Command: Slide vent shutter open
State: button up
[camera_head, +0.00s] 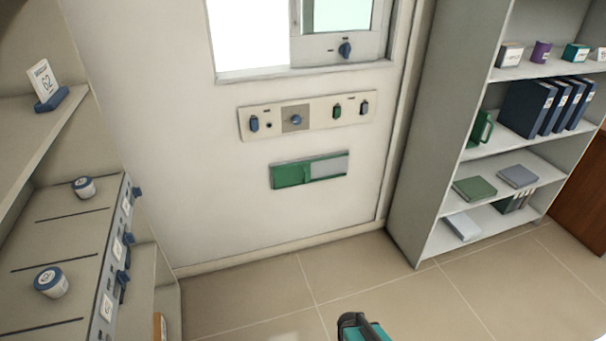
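The vent shutter (290,176) is a green panel set low on the pale wall, below a strip of knobs. It covers the left part of a flat frame, and a small raised green grip shows near its right end. The right part of the frame (333,167) is light grey. My gripper (358,324) shows only in part at the bottom edge, as a black and teal shape. It is well below the shutter in the picture and apart from it. Its fingertips cannot be made out, so its opening is unclear.
A control strip (308,115) with several knobs is above the shutter, under a window (337,20). A shelf unit (426,150) with binders and boxes stands right. A counter (60,232) with two lidded jars is at left. The tiled floor (270,282) between them is clear.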

aim_at(300, 173)
jog(key=u, duration=0.7)
jog(key=i, duration=1.2)
jog(key=u, duration=0.45)
